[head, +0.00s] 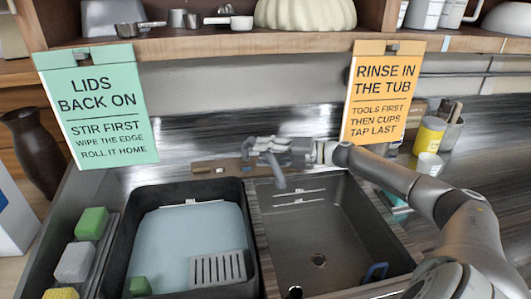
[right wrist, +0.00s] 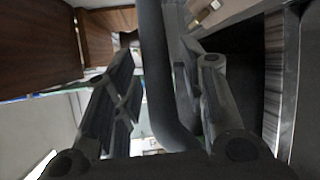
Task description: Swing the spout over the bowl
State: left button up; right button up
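The grey spout (head: 279,178) hangs down over the back left part of the bare metal sink bowl (head: 345,225), which has a drain in its floor. My right gripper (head: 266,150) reaches in from the right and is at the spout, hiding much of the tap. In the right wrist view the dark curved spout pipe (right wrist: 162,75) passes between the fingers of my right gripper (right wrist: 150,90). The fingers are apart, with a clear gap on the left side. The pipe is close to the right finger; I cannot tell if they touch. My left gripper is not in view.
A black tub (head: 118,235) with pale water and a grey slotted piece (head: 217,269) stands left of the bowl. Sponges (head: 75,262) line its left side. Two signs (head: 97,108) (head: 382,95) hang from the shelf (head: 215,42). A yellow can (head: 429,136) stands at right.

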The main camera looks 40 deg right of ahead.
jog(key=v, duration=0.7)
jog(key=shift+s, duration=0.2)
dwell(0.6)
jog(key=shift+d, duration=0.1)
